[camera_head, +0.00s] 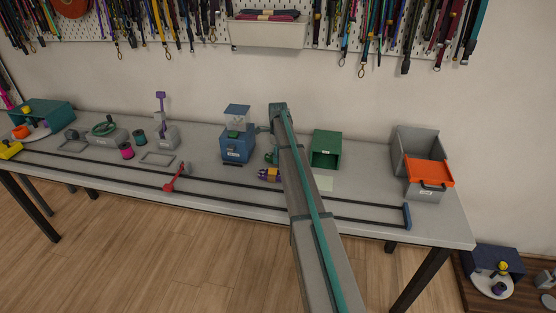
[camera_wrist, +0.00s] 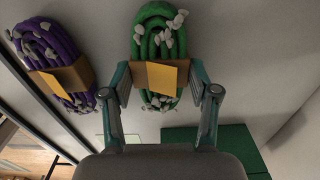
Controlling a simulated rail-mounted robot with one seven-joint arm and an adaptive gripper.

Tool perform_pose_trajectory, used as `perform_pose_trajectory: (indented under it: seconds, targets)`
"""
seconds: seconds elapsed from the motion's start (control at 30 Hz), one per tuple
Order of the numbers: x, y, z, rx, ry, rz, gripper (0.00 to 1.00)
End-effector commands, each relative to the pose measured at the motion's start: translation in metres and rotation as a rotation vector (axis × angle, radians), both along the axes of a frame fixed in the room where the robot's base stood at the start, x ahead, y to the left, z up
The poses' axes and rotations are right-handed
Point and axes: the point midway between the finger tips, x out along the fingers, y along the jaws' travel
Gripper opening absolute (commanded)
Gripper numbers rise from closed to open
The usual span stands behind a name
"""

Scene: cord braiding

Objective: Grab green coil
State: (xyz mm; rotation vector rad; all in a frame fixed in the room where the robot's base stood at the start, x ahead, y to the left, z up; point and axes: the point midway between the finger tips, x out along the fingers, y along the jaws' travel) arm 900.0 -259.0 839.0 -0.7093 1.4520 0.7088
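The green coil (camera_wrist: 160,35) is a looped cord with grey-white ends and a brown band with a yellow label. In the wrist view it lies at upper centre. My gripper (camera_wrist: 161,82) is open around its banded middle, one finger on each side. The fingers are very close to the band; I cannot tell if they touch it. In the head view a small green part of the coil (camera_head: 270,156) shows just left of my arm. My arm hides most of the gripper there.
A banded purple coil (camera_wrist: 55,55) lies left of the green coil, near the table's edge. A green box (camera_head: 326,150) stands to the right of my arm, a blue machine (camera_head: 237,147) to the left. A grey bin (camera_head: 416,145) with an orange lid stands farther right.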

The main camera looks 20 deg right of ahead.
Motion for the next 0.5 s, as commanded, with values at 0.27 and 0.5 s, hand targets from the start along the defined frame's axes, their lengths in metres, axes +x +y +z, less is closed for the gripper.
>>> perform_pose_trajectory:
  seconds: [0.27, 0.5]
  targets:
    - [0.0, 0.0001, 0.0003, 0.0, 0.0, 0.0, 0.2]
    - [0.0001, 0.0, 0.003, 0.0, 0.0, 0.0, 0.2]
